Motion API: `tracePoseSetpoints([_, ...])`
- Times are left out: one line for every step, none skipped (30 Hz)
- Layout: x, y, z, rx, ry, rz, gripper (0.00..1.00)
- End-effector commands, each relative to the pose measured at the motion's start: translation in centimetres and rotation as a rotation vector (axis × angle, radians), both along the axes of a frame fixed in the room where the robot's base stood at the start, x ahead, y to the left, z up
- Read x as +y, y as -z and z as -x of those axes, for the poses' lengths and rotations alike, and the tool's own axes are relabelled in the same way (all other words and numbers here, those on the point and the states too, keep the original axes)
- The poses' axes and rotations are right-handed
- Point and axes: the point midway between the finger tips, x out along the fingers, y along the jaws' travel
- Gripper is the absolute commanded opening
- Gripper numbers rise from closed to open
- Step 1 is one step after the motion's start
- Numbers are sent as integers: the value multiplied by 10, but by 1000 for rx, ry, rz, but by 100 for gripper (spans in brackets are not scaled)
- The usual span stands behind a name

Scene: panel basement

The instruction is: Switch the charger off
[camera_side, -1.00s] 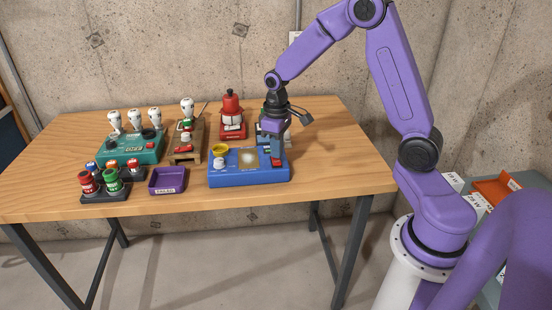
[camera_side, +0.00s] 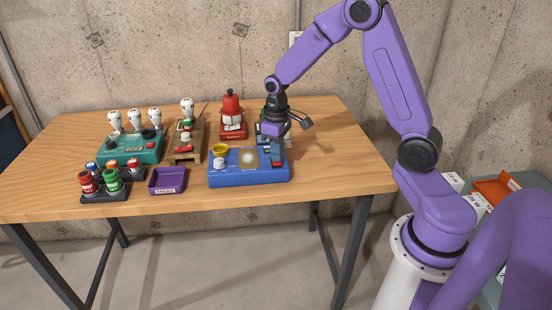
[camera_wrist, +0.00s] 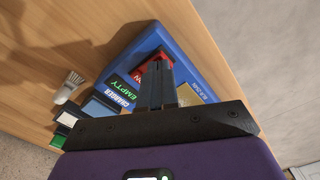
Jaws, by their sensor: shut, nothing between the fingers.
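A blue box (camera_side: 235,178) stands at the front right of the table. In the wrist view the red part (camera_wrist: 149,71) shows beside my fingertips. A label reading CHARGER (camera_wrist: 118,99) and a green EMPTY display (camera_wrist: 126,85) lie to its left. My gripper (camera_side: 277,162) is shut and empty, pointing down at the red part. Whether it touches is unclear.
A purple tray (camera_side: 167,190) is left of the blue box. A red device (camera_side: 232,126), a wooden stand (camera_side: 186,155), a teal box (camera_side: 130,154) and a dark rack (camera_side: 104,197) of coloured pieces stand further back or left.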

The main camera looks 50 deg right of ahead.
Motion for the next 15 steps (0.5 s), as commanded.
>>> tracePoseSetpoints([0,1,0,1,0,0,0])
tracePoseSetpoints([0,1,0,0,0,0,0])
tracePoseSetpoints([0,2,0,0,0,0,0])
tracePoseSetpoints([0,2,0,0,0,0,0])
tracePoseSetpoints([0,3,0,0,0,0,0])
tracePoseSetpoints([0,3,0,0,0,0,0])
tracePoseSetpoints([0,3,0,0,0,0,0])
tracePoseSetpoints([0,4,0,0,0,0,0])
tracePoseSetpoints([0,4,0,0,0,0,0])
tracePoseSetpoints([0,5,0,0,0,0,0])
tracePoseSetpoints([0,5,0,0,0,0,0])
tracePoseSetpoints([0,6,0,0,0,0,0])
tracePoseSetpoints([0,6,0,0,0,0,0])
tracePoseSetpoints([0,6,0,1,0,0,0])
tracePoseSetpoints([0,7,0,1,0,0,0])
